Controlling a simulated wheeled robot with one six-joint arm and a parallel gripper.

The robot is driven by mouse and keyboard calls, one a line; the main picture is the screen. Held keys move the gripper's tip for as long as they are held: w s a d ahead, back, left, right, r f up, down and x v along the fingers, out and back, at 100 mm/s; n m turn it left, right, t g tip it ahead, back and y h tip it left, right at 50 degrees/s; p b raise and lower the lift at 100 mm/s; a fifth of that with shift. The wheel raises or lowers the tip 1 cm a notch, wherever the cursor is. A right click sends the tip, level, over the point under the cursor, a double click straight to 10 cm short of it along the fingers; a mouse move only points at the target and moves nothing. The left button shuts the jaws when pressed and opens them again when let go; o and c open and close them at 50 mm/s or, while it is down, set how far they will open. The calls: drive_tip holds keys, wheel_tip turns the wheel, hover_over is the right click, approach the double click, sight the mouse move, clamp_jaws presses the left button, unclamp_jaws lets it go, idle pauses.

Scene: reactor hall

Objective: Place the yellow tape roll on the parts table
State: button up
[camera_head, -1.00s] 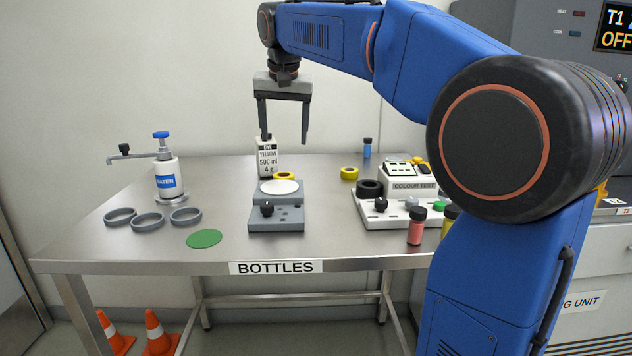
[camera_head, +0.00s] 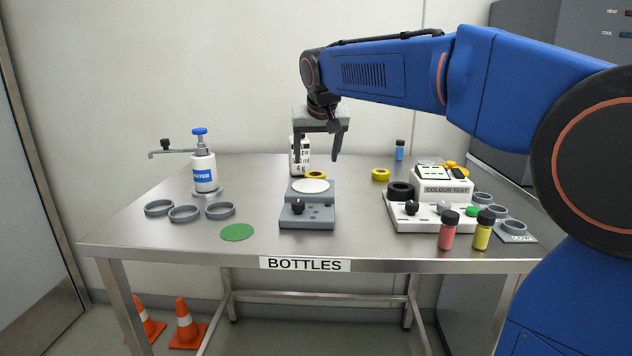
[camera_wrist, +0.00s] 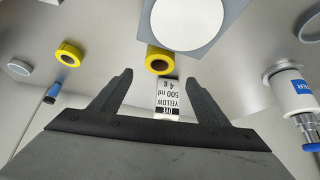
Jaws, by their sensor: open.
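A yellow tape roll (camera_head: 315,175) lies flat on the steel table behind the grey scale, beside the white yellow-dye container (camera_head: 300,152). A second yellow tape roll (camera_head: 380,174) lies farther right. My gripper (camera_head: 317,160) is open and empty, pointing down above the first roll and the container. In the wrist view the near roll (camera_wrist: 158,60) shows just beyond and between the fingertips, with the container label (camera_wrist: 169,95) between the fingers. The other roll (camera_wrist: 68,54) is left of the fingers. The table is labelled BOTTLES; no table labelled parts shows.
The grey scale (camera_head: 308,210) with a white pan stands in front of the near roll. A water dispenser (camera_head: 203,175) and grey rings (camera_head: 185,213) are left. A colour-test unit (camera_head: 440,205) and small bottles (camera_head: 447,230) are right. Bare steel lies around the green disc (camera_head: 237,232).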

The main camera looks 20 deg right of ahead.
sight(315, 174)
drive_tip(key=x, duration=0.3)
drive_tip(key=shift+w+f, duration=0.1)
drive_tip(key=shift+f, duration=0.05)
drive_tip(key=shift+s+f+x, duration=0.1)
drive_tip(key=shift+s+x, duration=0.05)
drive_tip(key=shift+x, duration=1.15)
drive_tip(key=shift+s+f+x, duration=0.1)
drive_tip(key=shift+s+x, duration=0.1)
drive_tip(key=shift+x, duration=1.1)
drive_tip(key=shift+d, duration=0.1)
drive_tip(key=c, duration=1.2)
drive_tip(key=shift+r, duration=0.1)
drive_tip(key=shift+c, duration=0.2)
wheel_tip(315, 174, up, 10)
drive_tip(key=shift+f, duration=0.1)
